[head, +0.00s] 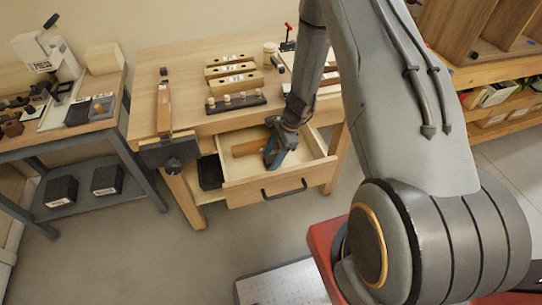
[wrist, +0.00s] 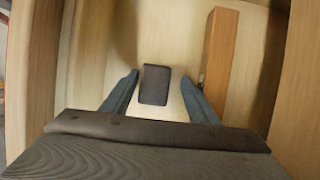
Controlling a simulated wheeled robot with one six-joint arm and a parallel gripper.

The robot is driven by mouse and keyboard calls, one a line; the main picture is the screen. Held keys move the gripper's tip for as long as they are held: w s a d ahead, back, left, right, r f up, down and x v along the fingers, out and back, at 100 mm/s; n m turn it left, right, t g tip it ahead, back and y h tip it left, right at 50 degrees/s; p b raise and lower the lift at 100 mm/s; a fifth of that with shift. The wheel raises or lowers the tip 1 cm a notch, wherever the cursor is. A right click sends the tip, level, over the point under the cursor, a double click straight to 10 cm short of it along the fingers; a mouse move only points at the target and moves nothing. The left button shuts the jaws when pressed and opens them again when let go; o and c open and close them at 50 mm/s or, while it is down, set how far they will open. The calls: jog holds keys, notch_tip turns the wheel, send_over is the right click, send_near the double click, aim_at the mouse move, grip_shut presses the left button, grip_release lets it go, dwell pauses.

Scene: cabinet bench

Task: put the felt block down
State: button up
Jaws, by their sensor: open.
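The felt block (wrist: 154,86), small, dark grey and rectangular, lies flat on the pale floor of the open drawer (head: 243,190) in the wrist view. My gripper (head: 271,162) reaches down into the drawer in the head view. In the wrist view its two blue-grey fingers stand open on either side of the block, with a gap visible on each side. The block cannot be made out in the head view, where the gripper covers that spot.
A brown wooden bar (wrist: 219,55) lies in the drawer, close to the right finger in the wrist view. The drawer walls stand near on both sides. The workbench top (head: 203,122) above holds slotted wooden blocks (head: 236,83) and a dark peg rack (head: 236,103).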

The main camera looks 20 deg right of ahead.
jog(key=v, duration=0.2)
jog(key=b+v, duration=0.1)
jog(key=v, duration=0.2)
jog(key=b+v, duration=0.1)
jog(key=v, duration=0.1)
jog(key=shift+w+d+r, duration=0.2)
jog(key=shift+w+r, duration=0.05)
jog(key=shift+w, duration=0.1)
jog(key=s+a+r+n+h, duration=0.1)
jog(key=s+r+n+h, duration=0.1)
jog(key=s+r+n, duration=0.6)
jog(key=s+a+r+n+t+h, duration=0.1)
jog(key=s+a+r+n+h, duration=0.1)
jog(key=s+r+n, duration=0.7)
notch_tip(320, 180, up, 5)
jog(key=shift+s+a+n, duration=0.15)
jog(key=shift+s+n, duration=0.15)
jog(key=shift+n, duration=0.2)
jog(key=shift+o, duration=0.3)
